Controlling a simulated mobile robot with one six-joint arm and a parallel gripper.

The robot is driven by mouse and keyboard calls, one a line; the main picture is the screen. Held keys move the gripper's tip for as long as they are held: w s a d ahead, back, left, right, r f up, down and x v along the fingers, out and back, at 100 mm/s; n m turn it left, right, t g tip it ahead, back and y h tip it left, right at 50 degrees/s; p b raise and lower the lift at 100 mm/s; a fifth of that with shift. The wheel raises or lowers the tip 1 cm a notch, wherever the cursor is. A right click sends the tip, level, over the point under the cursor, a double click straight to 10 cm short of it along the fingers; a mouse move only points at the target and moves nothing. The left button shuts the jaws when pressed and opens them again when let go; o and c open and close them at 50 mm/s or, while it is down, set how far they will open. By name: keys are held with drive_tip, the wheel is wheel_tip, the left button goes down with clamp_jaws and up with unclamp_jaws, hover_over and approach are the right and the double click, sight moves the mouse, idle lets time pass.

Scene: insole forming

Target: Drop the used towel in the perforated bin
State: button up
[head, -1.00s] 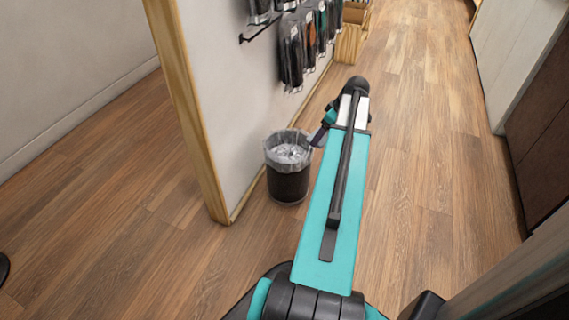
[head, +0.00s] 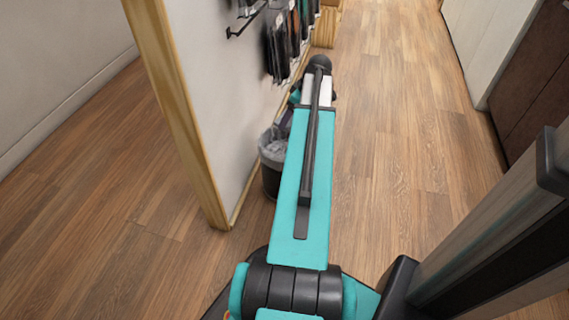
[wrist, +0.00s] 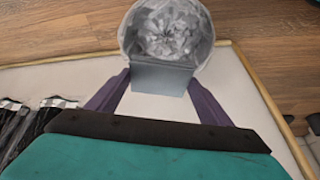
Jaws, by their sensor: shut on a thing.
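The used towel (wrist: 160,79) shows in the wrist view as a grey-blue folded block. My gripper (wrist: 158,76) has its two purple fingers shut on the towel, one on each side. The bin (wrist: 207,42) lies just past the towel in the wrist view, with a pale crumpled liner inside. In the head view the dark bin (head: 270,182) stands on the floor against the wall, partly hidden by my arm. My gripper is mostly hidden behind my arm there, and the towel cannot be made out. The height of the towel over the bin is hard to tell.
A white wall (head: 212,95) with a wooden end post (head: 180,110) stands left of the bin. Dark packages (head: 280,50) hang on the wall beyond it. Open wooden floor (head: 400,160) lies to the right, with cabinets (head: 530,80) at the far right.

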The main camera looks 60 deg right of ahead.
drive_tip(key=shift+s+d+f, duration=0.1)
drive_tip(key=shift+f, duration=0.1)
drive_tip(key=shift+f+b, duration=2.75)
drive_tip(key=shift+f, duration=0.1)
drive_tip(key=o, duration=1.1)
drive_tip(key=shift+r, duration=0.1)
drive_tip(key=p+v, duration=0.5)
drive_tip(key=v, duration=0.8)
drive_tip(key=shift+s+r+p, duration=0.15)
drive_tip(key=shift+r+p, duration=0.15)
drive_tip(key=shift+p, duration=0.05)
